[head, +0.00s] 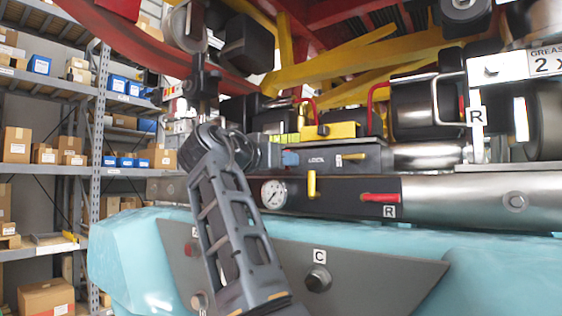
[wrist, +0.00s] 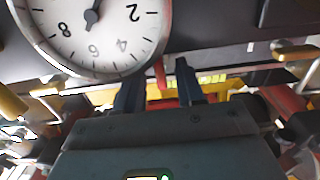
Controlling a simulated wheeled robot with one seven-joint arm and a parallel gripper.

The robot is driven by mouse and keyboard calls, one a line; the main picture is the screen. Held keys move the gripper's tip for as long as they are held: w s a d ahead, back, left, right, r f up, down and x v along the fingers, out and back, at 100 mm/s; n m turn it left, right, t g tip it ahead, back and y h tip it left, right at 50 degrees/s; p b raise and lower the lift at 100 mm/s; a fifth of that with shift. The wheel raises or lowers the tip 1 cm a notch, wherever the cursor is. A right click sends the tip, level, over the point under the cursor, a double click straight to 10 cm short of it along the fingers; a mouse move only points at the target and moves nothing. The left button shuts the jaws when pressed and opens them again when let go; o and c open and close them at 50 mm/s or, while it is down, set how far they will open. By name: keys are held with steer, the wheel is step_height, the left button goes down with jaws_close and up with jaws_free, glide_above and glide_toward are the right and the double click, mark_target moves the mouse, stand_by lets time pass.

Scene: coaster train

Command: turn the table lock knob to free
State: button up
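A dark housing (head: 340,157) in the head view carries lettering that looks like LOCK. A yellow lever-like knob (head: 311,184) hangs just below it, beside the pressure gauge (head: 272,194); I cannot tell surely that this is the table lock knob. In the wrist view my gripper (wrist: 158,88) has two dark fingers apart, with red and yellow parts showing behind the gap. The gauge (wrist: 92,28) appears large and inverted there. A yellow piece (wrist: 10,103) is cut off at the left edge, apart from the fingers. In the head view I cannot make out the fingertips.
A red handle (head: 380,197) sits right of the yellow knob, by an R label. A plate (head: 375,270) with a bolt marked C lies below on the teal body (head: 130,255). Shelves (head: 45,170) stand at left.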

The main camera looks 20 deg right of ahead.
steer(key=b+v, duration=0.2)
steer(key=v, duration=0.5)
steer(key=shift+s+a, duration=0.25)
steer(key=shift+a, duration=0.05)
steer(key=shift+a, duration=0.1)
